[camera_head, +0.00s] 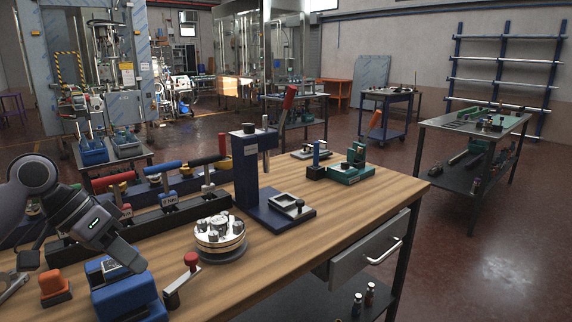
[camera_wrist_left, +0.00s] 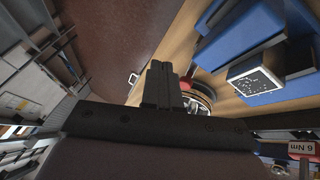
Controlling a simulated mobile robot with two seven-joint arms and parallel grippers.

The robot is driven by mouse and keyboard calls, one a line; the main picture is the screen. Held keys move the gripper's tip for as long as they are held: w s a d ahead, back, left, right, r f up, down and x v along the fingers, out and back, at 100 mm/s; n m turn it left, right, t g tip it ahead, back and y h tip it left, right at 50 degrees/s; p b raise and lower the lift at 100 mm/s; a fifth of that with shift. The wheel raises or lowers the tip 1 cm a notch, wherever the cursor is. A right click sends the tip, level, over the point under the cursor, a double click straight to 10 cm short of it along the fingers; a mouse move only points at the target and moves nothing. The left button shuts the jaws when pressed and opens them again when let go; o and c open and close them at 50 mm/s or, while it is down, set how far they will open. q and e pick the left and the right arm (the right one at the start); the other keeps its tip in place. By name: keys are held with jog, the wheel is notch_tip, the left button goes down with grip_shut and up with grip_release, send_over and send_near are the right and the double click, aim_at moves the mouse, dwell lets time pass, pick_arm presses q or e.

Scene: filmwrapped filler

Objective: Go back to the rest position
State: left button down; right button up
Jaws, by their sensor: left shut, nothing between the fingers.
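My left gripper (camera_head: 138,266) comes in from the left over the workbench (camera_head: 340,206). Its fingers point down and to the right, close to a blue block-like fixture (camera_head: 128,292) in the head view. In the left wrist view my left gripper (camera_wrist_left: 160,68) has its fingers together, with nothing held between them. The blue fixture (camera_wrist_left: 240,45) also shows there, to the right of the fingers. I cannot tell whether the fingers touch it. My right gripper is in neither view.
A red-knobbed lever (camera_head: 191,260) and a round metal fixture (camera_head: 220,236) stand right of the gripper. Behind are a black rack (camera_head: 150,222) of colored-handled tools and a dark blue press (camera_head: 250,170). An orange block (camera_head: 54,285) sits at left. The bench's right front is clear.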

pick_arm(q)
jog(key=s+d+f+y, duration=0.1)
jog(key=s+d+f, duration=0.25)
jog(key=f, duration=0.35)
jog(key=s+d+f, duration=0.3)
jog(key=s+f, duration=0.1)
jog(key=f, duration=0.3)
jog(key=s+d+f+y, duration=0.1)
jog(key=s+d+f, duration=0.25)
jog(key=f, duration=0.45)
jog(key=s+a+f+n+t+y, duration=0.15)
jog(key=s+a, duration=0.25)
jog(key=s, duration=0.4)
jog(key=s+a+f+n+t+y, duration=0.1)
jog(key=s+a+f+n+y, duration=0.2)
jog(key=s, duration=0.5)
jog(key=w+d+f+t+h, duration=0.2)
jog(key=w+f+t, duration=0.4)
jog(key=f, duration=0.2)
jog(key=shift+w, duration=0.2)
